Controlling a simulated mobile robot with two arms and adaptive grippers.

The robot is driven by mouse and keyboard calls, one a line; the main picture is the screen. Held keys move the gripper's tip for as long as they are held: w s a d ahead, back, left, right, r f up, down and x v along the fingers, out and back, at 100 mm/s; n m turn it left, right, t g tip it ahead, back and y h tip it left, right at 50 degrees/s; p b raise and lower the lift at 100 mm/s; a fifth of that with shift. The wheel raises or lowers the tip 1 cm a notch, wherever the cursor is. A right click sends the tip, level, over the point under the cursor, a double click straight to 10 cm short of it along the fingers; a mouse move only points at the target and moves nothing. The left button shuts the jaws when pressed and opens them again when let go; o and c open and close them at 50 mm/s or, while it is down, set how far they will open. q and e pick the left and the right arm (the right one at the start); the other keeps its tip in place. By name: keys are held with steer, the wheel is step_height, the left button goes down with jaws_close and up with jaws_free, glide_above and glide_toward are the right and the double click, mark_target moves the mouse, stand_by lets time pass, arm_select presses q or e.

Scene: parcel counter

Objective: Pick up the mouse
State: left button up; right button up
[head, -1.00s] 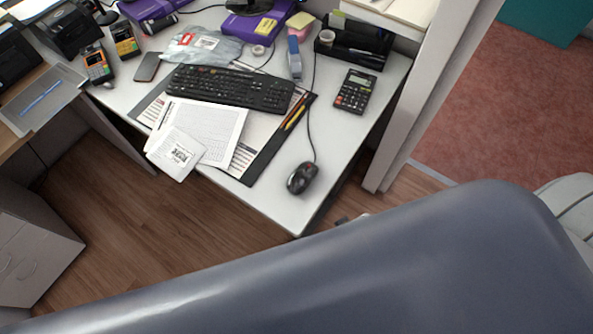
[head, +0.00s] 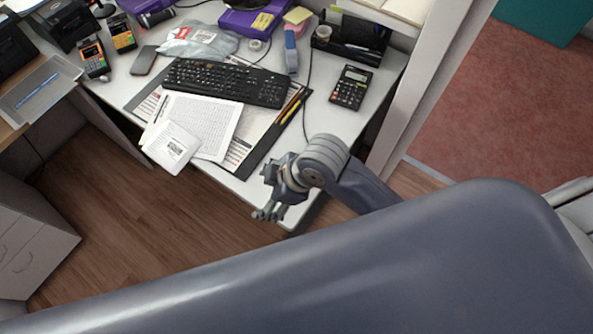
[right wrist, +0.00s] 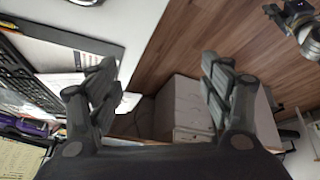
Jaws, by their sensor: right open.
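The black mouse, seen earlier near the desk's front right corner, is hidden behind my right gripper and wrist in the head view. A small dark and grey shape at the top edge of the right wrist view looks like part of the mouse (right wrist: 85,2), but it is cut off. My right gripper (head: 268,195) is over that corner of the desk, fingers apart and empty; its two open fingers also frame the right wrist view (right wrist: 155,85). What looks like my left gripper (right wrist: 288,12) shows small at the top right there, its jaws unclear.
On the white desk (head: 335,125) lie a keyboard (head: 225,82), papers (head: 205,120) on a dark desk mat (head: 262,150), pens (head: 292,105) and a calculator (head: 351,87). A grey partition (head: 420,85) stands right of the desk. Wooden floor (head: 150,230) lies in front.

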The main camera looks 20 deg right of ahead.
steer(key=w+d+n+g+h, duration=0.1)
steer(key=w+d+n, duration=0.2)
steer(key=n, duration=0.1)
steer(key=w+d+f+n+g+h, duration=0.1)
steer(key=w+d+n+h, duration=0.1)
steer(key=w+d+n, duration=0.1)
steer(key=w+d+f+n+g+h, duration=0.1)
steer(key=w+d+n, duration=0.3)
steer(key=n, duration=0.1)
steer(key=shift+w+f+h, duration=0.2)
steer(key=shift+w+h, duration=0.05)
steer(key=shift+h, duration=0.05)
step_height(320, 180, down, 4)
steer(key=shift+f+p, duration=0.25)
steer(key=shift+p, duration=0.05)
steer(key=f, duration=0.1)
steer(key=f+p, duration=0.1)
steer(key=f, duration=0.2)
steer(key=shift+s+a+f, duration=0.15)
steer(key=shift+s+f, duration=0.1)
steer(key=shift+f, duration=0.65)
steer(key=c, duration=1.3)
steer(key=shift+o, duration=0.2)
